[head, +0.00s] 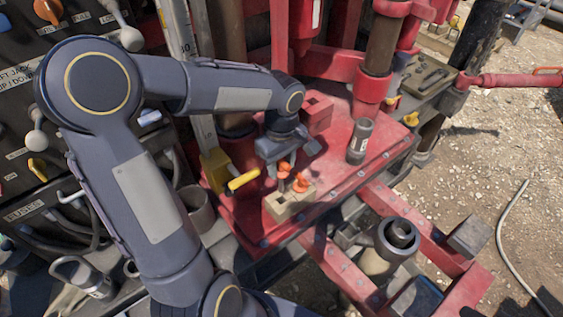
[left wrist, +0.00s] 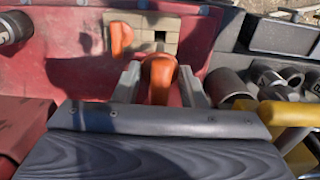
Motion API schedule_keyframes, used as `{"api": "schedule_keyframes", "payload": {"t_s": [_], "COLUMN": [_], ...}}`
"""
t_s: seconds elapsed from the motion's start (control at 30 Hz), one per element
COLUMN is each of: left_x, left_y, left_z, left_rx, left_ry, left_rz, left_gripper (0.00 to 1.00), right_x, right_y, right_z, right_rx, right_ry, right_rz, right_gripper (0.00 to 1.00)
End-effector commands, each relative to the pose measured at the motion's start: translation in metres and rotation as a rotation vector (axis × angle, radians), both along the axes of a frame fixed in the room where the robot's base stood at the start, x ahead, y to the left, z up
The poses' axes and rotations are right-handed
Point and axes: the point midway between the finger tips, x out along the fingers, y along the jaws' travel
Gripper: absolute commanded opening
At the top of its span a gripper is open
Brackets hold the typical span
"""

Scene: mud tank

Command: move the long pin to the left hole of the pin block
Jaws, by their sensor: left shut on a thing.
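The beige pin block (head: 290,205) sits on the red deck below my left gripper. In the left wrist view the block (left wrist: 188,32) is at the top, with a dark square opening near its middle. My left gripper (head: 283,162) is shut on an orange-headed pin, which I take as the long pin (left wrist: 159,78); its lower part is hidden. The held pin is just behind the block in the head view. A second orange pin (head: 301,183) stands at the block's right part; it also shows in the left wrist view (left wrist: 122,39). My right gripper is not in view.
A yellow handle (head: 243,180) sticks out left of the block. A grey cylinder (head: 360,141) stands on the red deck (head: 335,185) to the right. A control panel with levers is at the far left.

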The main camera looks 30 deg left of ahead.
Motion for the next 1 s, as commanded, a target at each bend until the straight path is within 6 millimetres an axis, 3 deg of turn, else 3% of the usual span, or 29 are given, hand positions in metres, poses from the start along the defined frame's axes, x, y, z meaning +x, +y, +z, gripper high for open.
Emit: {"api": "schedule_keyframes", "payload": {"t_s": [1.0], "left_x": [0.0], "left_y": [-0.001], "left_z": [-0.053], "left_rx": [-0.001], "left_ry": [-0.001], "left_rz": [-0.001], "left_gripper": [0.12], "right_x": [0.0], "right_y": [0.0], "right_z": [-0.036], "right_rx": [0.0], "right_ry": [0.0], "right_rz": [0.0], "right_gripper": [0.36]}}
